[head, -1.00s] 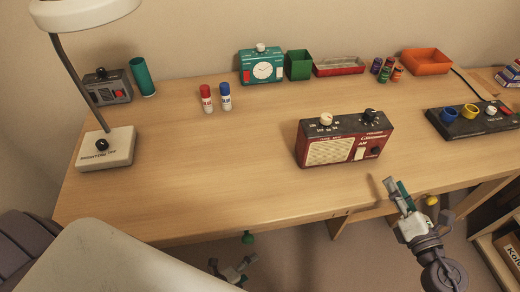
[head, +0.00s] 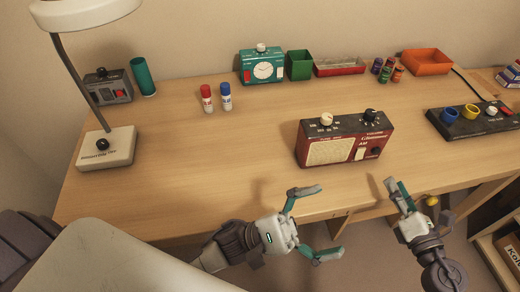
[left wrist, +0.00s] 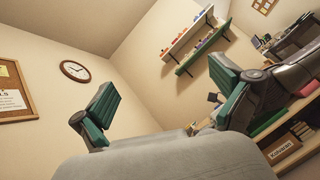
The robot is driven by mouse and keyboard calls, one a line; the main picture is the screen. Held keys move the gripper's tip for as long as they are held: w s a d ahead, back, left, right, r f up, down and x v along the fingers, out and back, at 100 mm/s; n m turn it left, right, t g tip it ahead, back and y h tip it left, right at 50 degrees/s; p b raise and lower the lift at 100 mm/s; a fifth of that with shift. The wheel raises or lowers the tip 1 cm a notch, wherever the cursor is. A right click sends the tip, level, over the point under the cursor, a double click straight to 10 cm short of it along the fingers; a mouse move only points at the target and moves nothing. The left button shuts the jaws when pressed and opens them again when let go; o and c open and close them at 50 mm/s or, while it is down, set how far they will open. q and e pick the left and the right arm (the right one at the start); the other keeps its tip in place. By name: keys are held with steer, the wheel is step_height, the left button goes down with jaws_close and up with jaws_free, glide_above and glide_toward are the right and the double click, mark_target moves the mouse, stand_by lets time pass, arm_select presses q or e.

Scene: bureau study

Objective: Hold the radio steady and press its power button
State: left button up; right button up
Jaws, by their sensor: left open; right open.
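The radio (head: 343,139) is a dark red box with a cream speaker grille, a dark top and knobs. It stands upright on the wooden desk, right of the middle. Its power button cannot be told for sure. My left gripper (head: 325,222) is open and empty at the desk's front edge, below and in front of the radio, apart from it. In the left wrist view its green fingers (left wrist: 165,100) are spread with nothing between them. My right gripper (head: 398,190) is open and empty at the front edge, to the right of the radio, not touching it.
A lamp (head: 106,150) stands at the left. A dark control panel (head: 472,121) lies at the right. The desk left of the radio is clear.

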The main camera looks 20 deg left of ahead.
arm_select(q)
step_height(320, 180, up, 3)
steer(key=w+a+m+g, duration=0.1)
steer(key=w, duration=0.1)
steer(key=n+t+y, duration=0.2)
steer(key=n+y, duration=0.7)
steer(key=n, duration=0.2)
glide_toward(313, 144)
steer(key=a+f, duration=0.1)
steer(key=w+a+f, duration=0.1)
steer(key=f, duration=0.1)
steer(key=a+f, duration=0.1)
steer(key=shift+w+f, duration=0.15)
steer(key=shift+w, duration=0.25)
steer(key=shift+w+a+f, duration=0.1)
steer(key=shift+w+f, duration=0.05)
steer(key=x, duration=1.3)
steer(key=shift+w, duration=0.2)
steer(key=c, duration=1.7)
steer(key=shift+c, duration=0.8)
arm_select(e)
steer(key=shift+c, duration=0.4)
jaws_close()
